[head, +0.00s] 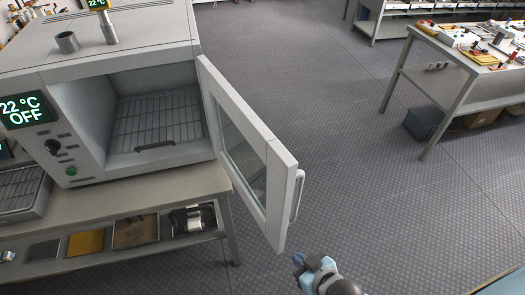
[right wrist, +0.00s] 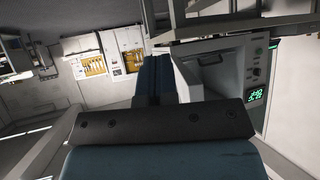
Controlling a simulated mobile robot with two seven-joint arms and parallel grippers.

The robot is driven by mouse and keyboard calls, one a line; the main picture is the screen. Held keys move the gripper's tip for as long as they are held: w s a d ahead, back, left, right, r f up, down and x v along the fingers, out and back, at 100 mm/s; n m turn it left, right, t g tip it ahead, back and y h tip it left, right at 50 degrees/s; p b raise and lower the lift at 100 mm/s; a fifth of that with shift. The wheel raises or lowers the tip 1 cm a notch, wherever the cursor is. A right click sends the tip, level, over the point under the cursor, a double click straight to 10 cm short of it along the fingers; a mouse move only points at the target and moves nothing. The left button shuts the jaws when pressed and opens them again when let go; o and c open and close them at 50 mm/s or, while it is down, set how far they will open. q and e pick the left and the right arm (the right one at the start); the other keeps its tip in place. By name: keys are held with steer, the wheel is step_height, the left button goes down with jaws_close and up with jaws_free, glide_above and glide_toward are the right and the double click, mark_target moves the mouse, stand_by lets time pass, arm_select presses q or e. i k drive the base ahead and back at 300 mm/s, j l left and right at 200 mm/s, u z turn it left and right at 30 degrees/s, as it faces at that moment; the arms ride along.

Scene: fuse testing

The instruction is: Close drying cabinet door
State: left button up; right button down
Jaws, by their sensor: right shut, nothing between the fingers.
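The drying cabinet (head: 130,40) is a grey box on a bench at the left of the head view. Its display reads 22 °C OFF. Its door (head: 270,150), a pale frame with a glass pane, stands wide open, swung out towards me from the right side of the opening. A bar handle (head: 297,196) is on the door's outer face. My right gripper (head: 299,262) is shut and empty, below the door's lower outer corner and apart from the handle in the picture. The right wrist view shows its closed fingers (right wrist: 154,80) and the cabinet front (right wrist: 222,68). My left gripper is not in view.
A wire rack (head: 155,125) lies inside the cabinet. The bench (head: 130,199) has a lower shelf with several trays. Another workbench (head: 440,85) is at the upper right. The floor between is clear.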

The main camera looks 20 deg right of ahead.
mark_target(282, 172)
steer(key=l+u, duration=0.25)
steer(key=l, duration=0.3)
steer(key=l+u, duration=0.25)
steer(key=l, duration=0.3)
steer(key=i+l+u, duration=0.35)
steer(key=l, duration=0.3)
steer(key=k+l+u, duration=0.15)
steer(key=k+l, duration=0.3)
steer(key=l, duration=0.15)
steer(key=k+l, duration=0.1)
steer(key=l, duration=0.25)
steer(key=k+l+u, duration=0.1)
steer(key=l, duration=0.25)
steer(key=k+l, duration=0.15)
steer(key=l, duration=0.15)
steer(key=k+l, duration=0.15)
steer(key=l, duration=0.2)
steer(key=k+l+u, duration=0.1)
steer(key=l, duration=0.25)
steer(key=i+j, duration=0.25)
steer(key=j, duration=0.1)
